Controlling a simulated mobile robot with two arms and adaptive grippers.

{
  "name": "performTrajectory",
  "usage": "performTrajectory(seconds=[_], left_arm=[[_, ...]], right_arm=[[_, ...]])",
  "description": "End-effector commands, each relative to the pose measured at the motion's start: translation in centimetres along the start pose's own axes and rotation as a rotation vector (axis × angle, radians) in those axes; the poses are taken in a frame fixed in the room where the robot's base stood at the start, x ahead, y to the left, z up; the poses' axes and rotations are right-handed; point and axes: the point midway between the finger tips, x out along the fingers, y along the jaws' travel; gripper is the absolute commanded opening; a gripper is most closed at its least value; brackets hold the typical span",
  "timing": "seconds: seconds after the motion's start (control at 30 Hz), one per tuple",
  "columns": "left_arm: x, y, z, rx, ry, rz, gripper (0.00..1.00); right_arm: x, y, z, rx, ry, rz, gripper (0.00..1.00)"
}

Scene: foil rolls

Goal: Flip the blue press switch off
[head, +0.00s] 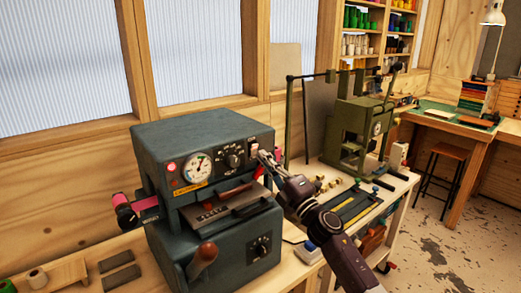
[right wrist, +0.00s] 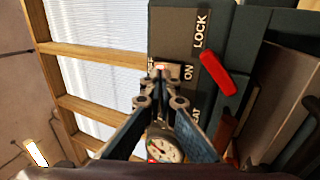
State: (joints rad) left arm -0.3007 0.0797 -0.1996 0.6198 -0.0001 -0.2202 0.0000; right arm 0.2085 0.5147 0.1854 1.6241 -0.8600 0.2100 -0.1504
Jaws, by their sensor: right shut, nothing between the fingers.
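The blue press (head: 210,130) stands on the wooden bench, with a gauge, a knob and a small pale switch (head: 254,148) on its front panel. In the right wrist view the switch (right wrist: 163,67) sits beside the lettering "ON", with part of another label at its other end. My right gripper (head: 264,156) is shut and empty, its fingertips close to the switch. In the right wrist view the fingertips (right wrist: 161,82) are just below it and partly cover it; I cannot tell whether they touch. My left gripper is not in view.
A red lever (right wrist: 217,72) is close beside the fingers. A magenta foil roll (head: 146,202) is at the press's left side. A green press (head: 352,130) stands further right on the bench. A gauge (head: 198,168) is on the panel left of the switch.

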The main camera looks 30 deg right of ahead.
Motion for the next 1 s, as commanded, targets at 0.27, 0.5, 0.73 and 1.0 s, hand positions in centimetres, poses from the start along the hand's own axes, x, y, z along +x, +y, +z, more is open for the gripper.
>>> performTrajectory(seconds=[0.27, 0.5, 0.73, 1.0], left_arm=[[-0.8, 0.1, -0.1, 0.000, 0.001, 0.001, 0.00], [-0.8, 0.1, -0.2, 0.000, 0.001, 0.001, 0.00], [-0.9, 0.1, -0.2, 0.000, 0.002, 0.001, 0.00], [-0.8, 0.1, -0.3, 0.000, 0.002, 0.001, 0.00]], right_arm=[[2.0, 0.0, -0.1, -0.001, 0.001, 0.000, 0.00], [2.1, 0.0, 0.0, -0.001, 0.001, 0.000, 0.00], [3.0, 0.4, 0.1, -0.003, 0.001, 0.002, 0.00], [2.8, 0.2, 0.0, -0.001, 0.000, 0.001, 0.00]])
